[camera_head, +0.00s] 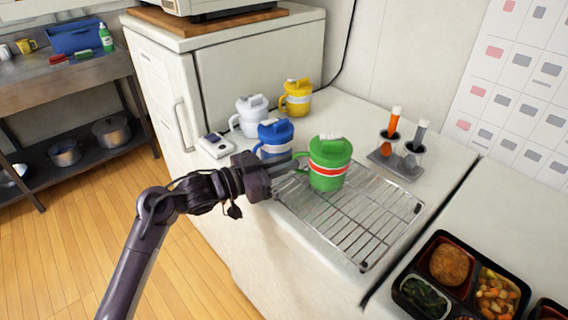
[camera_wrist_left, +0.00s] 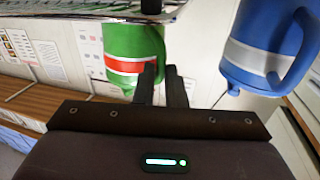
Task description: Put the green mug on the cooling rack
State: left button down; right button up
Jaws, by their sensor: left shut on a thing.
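The green mug (camera_head: 328,165) has a red and white band and a lid, and stands upright over the far left part of the wire cooling rack (camera_head: 362,225). I cannot tell whether its base touches the wires. My left gripper (camera_head: 296,160) comes in from the left and is shut on the mug's handle side. In the left wrist view, the fingers (camera_wrist_left: 160,84) meet the green mug (camera_wrist_left: 133,45), and the rack (camera_wrist_left: 85,8) lies along the top edge. My right gripper is out of view.
A blue mug (camera_head: 275,137) stands close beside the left gripper. A white mug (camera_head: 249,117) and a yellow mug (camera_head: 296,97) are behind it. A bento tray (camera_head: 437,239) sits at the lower right.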

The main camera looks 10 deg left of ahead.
pick_arm(q)
jog(key=shift+r, duration=0.1)
jog(key=c, duration=1.5)
grip_release()
